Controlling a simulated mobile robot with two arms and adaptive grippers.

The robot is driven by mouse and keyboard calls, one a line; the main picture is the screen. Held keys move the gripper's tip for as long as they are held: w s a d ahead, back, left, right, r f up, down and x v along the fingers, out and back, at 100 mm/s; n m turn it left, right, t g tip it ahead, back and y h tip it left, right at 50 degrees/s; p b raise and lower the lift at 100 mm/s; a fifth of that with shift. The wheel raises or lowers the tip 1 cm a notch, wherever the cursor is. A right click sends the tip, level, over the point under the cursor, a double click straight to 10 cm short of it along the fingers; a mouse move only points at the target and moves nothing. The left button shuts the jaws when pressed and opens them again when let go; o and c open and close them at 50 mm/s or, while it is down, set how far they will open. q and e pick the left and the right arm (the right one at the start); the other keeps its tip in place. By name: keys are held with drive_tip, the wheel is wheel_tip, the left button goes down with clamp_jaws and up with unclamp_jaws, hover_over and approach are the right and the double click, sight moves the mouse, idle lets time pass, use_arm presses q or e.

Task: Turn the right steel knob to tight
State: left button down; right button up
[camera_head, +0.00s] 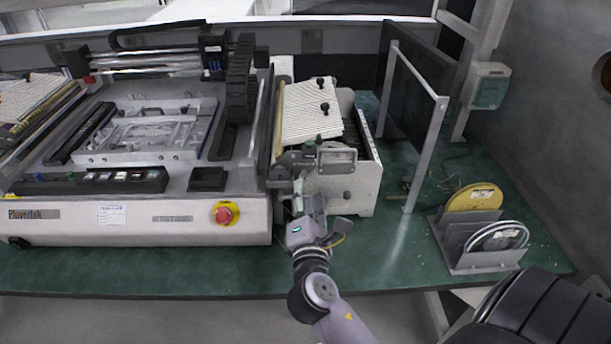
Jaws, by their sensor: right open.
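My right gripper (309,199) reaches up from the bottom middle to the front of the white feeder unit (352,193) beside the large machine. It is open, with its fingers close to the dark bracket (287,168) on the unit's front left corner. I cannot make out a steel knob for certain; the gripper and bracket hide part of this area. I cannot tell whether the fingers touch anything. Small black knobs (324,107) stand on the ribbed white plate above. My left gripper is out of view.
The large machine (150,224) with a red emergency button (223,214) fills the left. A metal-framed dark panel (423,130) stands right of the feeder. A grey rack (465,268) holds yellow and white reels.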

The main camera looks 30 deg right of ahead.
sight(306, 179)
drive_tip(key=x, duration=0.5)
drive_tip(key=shift+w+p, duration=0.15)
drive_tip(key=shift+p, duration=0.2)
drive_tip(key=shift+c, duration=0.5)
clamp_jaws()
